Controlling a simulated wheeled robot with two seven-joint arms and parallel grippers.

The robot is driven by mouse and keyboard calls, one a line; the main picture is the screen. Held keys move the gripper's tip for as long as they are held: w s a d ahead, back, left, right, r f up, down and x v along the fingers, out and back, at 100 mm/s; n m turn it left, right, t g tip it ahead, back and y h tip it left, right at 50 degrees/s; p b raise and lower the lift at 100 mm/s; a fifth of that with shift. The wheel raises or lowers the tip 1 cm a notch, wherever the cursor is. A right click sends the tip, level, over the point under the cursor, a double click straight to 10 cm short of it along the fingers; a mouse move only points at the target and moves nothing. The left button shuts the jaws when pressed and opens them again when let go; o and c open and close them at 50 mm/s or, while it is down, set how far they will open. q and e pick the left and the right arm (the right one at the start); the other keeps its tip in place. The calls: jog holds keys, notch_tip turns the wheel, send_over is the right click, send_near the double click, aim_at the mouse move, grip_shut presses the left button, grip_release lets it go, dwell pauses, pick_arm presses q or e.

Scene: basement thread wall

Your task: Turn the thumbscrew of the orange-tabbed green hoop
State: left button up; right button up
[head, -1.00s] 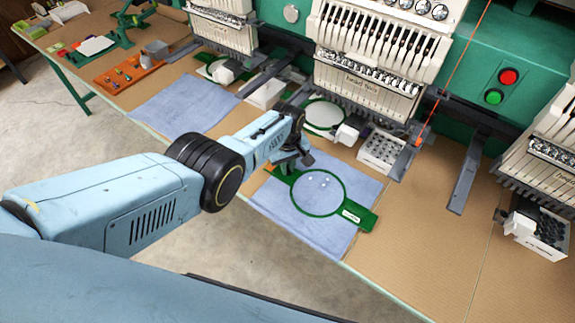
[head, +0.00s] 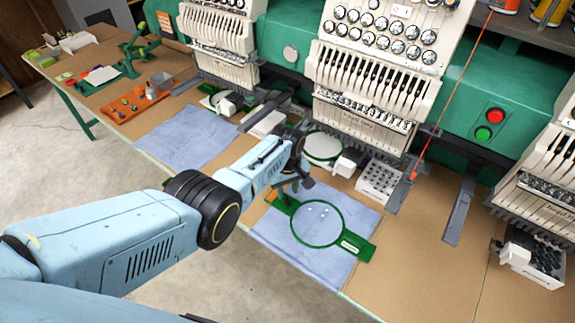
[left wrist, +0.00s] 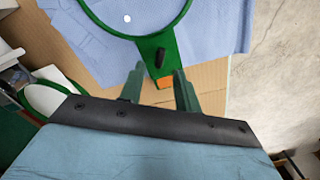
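The green hoop (head: 342,237) lies flat on a blue cloth (head: 268,238) at the table's front. In the left wrist view, the hoop's green bracket (left wrist: 152,45) carries a black thumbscrew (left wrist: 160,58), with an orange tab (left wrist: 164,83) at its near end. My left gripper (head: 293,186) is over the hoop's left end. In the left wrist view, its two green fingers (left wrist: 157,75) are apart, with the bracket end and orange tab between them in the picture. Nothing is held. Contact with the thumbscrew is not visible. My right gripper is not in view.
Embroidery machine heads (head: 365,85) stand behind the hoop, with another green-rimmed hoop (head: 323,147) under the middle one. A white perforated box (head: 378,183) is at the back right. Another blue cloth (head: 188,138) lies left.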

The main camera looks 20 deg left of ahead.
aim_at(287, 200)
pick_arm(q)
notch_tip(287, 200, up, 9)
jog(key=p, duration=0.2)
dwell(0.6)
